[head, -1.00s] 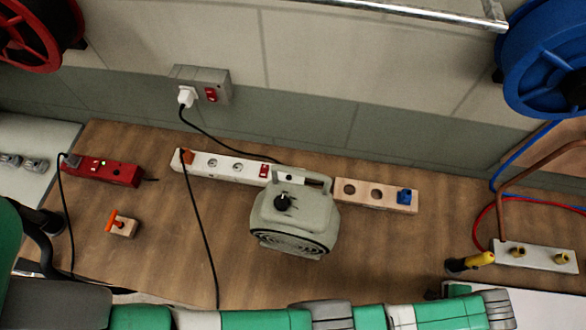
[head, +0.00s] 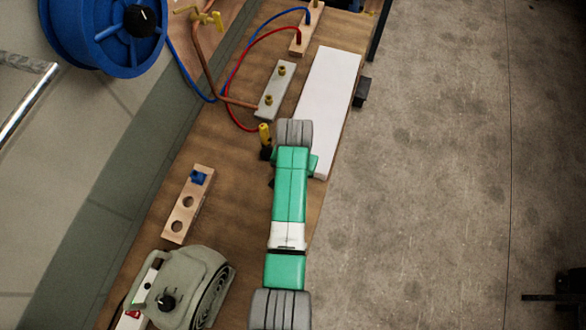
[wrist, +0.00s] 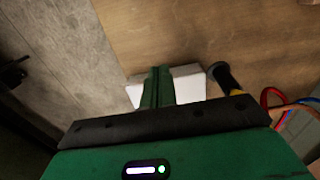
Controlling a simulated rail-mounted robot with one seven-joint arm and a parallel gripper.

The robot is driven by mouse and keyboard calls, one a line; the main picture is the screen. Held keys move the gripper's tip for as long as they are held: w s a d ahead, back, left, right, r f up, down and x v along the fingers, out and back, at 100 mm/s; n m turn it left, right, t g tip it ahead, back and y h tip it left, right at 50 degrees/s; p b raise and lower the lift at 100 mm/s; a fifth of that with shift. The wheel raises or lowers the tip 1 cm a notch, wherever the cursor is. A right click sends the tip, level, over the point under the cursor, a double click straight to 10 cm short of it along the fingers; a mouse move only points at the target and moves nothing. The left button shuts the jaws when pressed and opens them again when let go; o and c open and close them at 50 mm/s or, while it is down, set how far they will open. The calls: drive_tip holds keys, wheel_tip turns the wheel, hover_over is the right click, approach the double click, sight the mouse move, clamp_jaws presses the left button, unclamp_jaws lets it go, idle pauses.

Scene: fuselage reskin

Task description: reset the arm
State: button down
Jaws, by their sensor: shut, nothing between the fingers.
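My gripper (wrist: 157,88) shows in the wrist view with its two green fingers together and nothing between them. It is above the wooden bench (wrist: 200,35), in front of a white panel (wrist: 188,82) as seen from the wrist. In the head view my green and grey arm stretches up the picture along the bench's right side. The fingers cannot be made out there.
A yellow and black tool (head: 265,140) lies beside my arm and also shows in the wrist view (wrist: 225,78). Hoses run to a fitting block (head: 273,92). A grey-green machine (head: 182,290) and a wooden block with holes (head: 186,212) are left. Open floor (head: 430,180) is right.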

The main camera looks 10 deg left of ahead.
drive_tip(key=shift+r, duration=0.2)
drive_tip(key=w+r+t+p, duration=0.2)
drive_tip(key=w+r+t, duration=0.15)
drive_tip(key=r, duration=0.55)
drive_tip(key=w+r+t+p, duration=0.25)
drive_tip(key=w+r, duration=0.25)
drive_tip(key=r, duration=0.4)
wheel_tip(320, 180, up, 23)
drive_tip(key=w+d+t+y+p, duration=0.1)
drive_tip(key=w+d+t+p, duration=0.1)
drive_tip(key=t, duration=0.5)
drive_tip(key=s+d+r+t+p, duration=0.1)
drive_tip(key=s+r+t, duration=0.3)
drive_tip(key=s+r, duration=0.3)
drive_tip(key=s+d+r+t+p, duration=0.2)
drive_tip(key=s+r+t, duration=0.2)
drive_tip(key=r, duration=1.3)
drive_tip(key=s+d+r+n+t+p, duration=0.1)
drive_tip(key=s+r+t, duration=0.3)
drive_tip(key=s+r, duration=0.6)
drive_tip(key=shift+d+r+h, duration=0.15)
drive_tip(key=shift+r+h, duration=0.15)
drive_tip(key=shift+r, duration=0.6)
